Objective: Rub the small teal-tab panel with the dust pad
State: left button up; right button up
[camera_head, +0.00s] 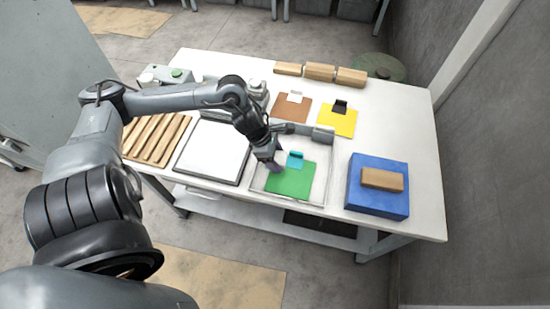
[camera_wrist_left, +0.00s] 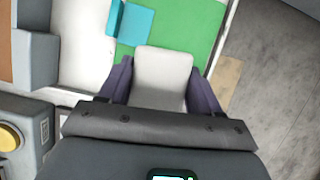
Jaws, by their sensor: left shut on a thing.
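The green panel (camera_head: 291,181) with a teal tab (camera_head: 295,158) at its back edge lies flat in a shallow pale tray (camera_head: 321,184). The panel (camera_wrist_left: 185,30) and tab (camera_wrist_left: 136,24) also show in the left wrist view. My left gripper (camera_head: 276,166) is at the panel's left edge, beside the tab. It is shut on a pale grey pad (camera_wrist_left: 162,75), held between its purple fingers. The pad overlaps the panel in the wrist view; I cannot tell whether they touch. In the head view the pad is mostly hidden by the gripper. My right gripper is not in view.
A brown panel (camera_head: 291,108) with a white tab and a yellow panel (camera_head: 337,121) with a black tab lie behind the tray. A blue block (camera_head: 365,203) bearing a wooden block (camera_head: 382,180) stands right. A white-topped board (camera_head: 213,151) and wooden slats (camera_head: 157,138) lie left.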

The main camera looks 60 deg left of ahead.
pick_arm(q)
jog(key=shift+r+p, duration=0.6)
jog(key=shift+r, duration=0.75)
